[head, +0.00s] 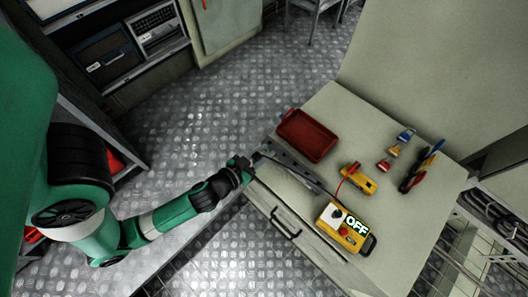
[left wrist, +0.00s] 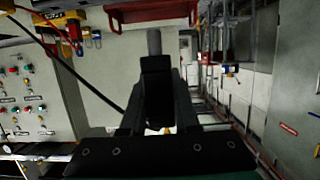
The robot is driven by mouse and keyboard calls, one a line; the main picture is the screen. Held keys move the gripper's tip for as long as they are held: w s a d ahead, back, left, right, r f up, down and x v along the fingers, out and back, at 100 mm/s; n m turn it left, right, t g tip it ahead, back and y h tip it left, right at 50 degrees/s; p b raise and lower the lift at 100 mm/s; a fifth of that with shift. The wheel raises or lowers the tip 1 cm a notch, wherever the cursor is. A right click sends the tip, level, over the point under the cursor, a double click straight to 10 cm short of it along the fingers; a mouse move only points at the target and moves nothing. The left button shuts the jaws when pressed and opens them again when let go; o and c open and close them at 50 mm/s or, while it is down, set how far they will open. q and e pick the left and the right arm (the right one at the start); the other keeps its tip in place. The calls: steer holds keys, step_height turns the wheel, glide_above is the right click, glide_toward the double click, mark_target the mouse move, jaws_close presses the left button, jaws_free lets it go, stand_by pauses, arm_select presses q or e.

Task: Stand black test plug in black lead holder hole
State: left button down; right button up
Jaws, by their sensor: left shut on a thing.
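My left gripper (head: 250,162) is at the left edge of the cabinet top, low in front of the red tray. In the left wrist view, its fingers (left wrist: 157,92) are shut on the black test plug (left wrist: 156,80), a black body with a grey tip pointing away from the hand. In the head view the plug is too small and dark to make out clearly. A black lead runs from near the gripper to the yellow tester (head: 344,226), which reads OFF. A dark strip with holes (head: 283,154) lies beside the gripper; I cannot tell whether it is the lead holder. My right gripper is not in view.
A red tray (head: 308,135) stands at the back left of the cabinet top (head: 395,235). A yellow block (head: 358,178) with a red lead stands near the middle. Padlocks (head: 397,148) and hand tools (head: 421,166) lie at the right. The front right of the top is clear.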

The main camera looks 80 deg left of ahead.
arm_select(q)
steer(key=shift+f, duration=0.45)
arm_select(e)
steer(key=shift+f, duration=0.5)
arm_select(q)
steer(key=w+d+b, duration=0.2)
steer(key=w+b, duration=0.1)
steer(key=w, duration=0.3)
steer(key=shift+w+d, duration=0.15)
steer(key=shift+w, duration=0.2)
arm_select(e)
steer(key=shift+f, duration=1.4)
